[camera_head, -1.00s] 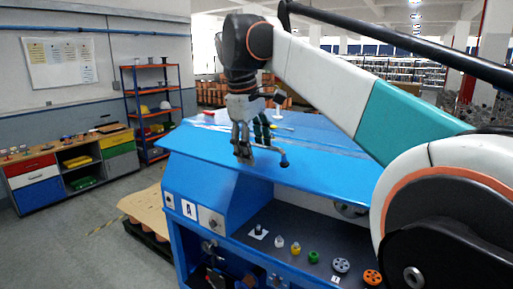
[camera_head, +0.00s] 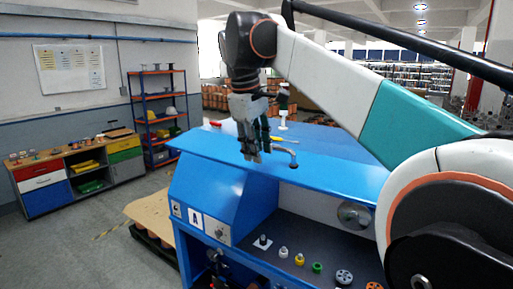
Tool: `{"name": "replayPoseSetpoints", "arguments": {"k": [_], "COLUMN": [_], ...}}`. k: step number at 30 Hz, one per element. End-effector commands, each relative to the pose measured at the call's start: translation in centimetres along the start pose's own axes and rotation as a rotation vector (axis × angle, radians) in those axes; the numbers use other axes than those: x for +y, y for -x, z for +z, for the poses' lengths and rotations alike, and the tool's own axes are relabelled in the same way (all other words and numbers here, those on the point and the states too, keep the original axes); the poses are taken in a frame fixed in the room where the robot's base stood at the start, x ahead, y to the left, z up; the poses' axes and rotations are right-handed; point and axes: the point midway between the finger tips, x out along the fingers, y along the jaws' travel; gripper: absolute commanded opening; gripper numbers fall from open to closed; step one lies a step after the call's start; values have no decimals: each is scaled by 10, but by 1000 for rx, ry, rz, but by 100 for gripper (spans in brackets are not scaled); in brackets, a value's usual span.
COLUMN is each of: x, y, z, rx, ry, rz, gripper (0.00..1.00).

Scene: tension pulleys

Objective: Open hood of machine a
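Machine A (camera_head: 196,219) is the blue cabinet with the "A" label, in the middle of the head view. Its blue hood (camera_head: 325,150) is the broad panel on top. The front compartment below its edge is in view, so the hood looks at least partly open. A dark, bent handle (camera_head: 292,160) shows near the hood's front edge. My gripper (camera_head: 251,155) points down over the hood, just left of the handle. The finger gap is not clear, and I cannot tell whether the fingers touch the handle. My arm hides the machine's right end.
Small pegs and wheels stand in the compartment, among them a green part (camera_head: 317,267); a metal disc (camera_head: 356,214) is behind them. A yellow-handled tool (camera_head: 279,138) lies on top. A pallet (camera_head: 150,215) stands left of the machine. Open floor separates it from the workbench (camera_head: 75,172).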

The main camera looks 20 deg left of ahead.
Motion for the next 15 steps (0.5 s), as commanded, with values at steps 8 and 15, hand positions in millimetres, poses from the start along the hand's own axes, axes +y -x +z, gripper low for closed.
{"name": "replayPoseSetpoints", "arguments": {"k": [8,15], "x": [4,8], "y": [20,34], "z": [0,0], "rx": [0,0], "ry": [0,0], "rz": [0,1], "gripper": [30,30]}}
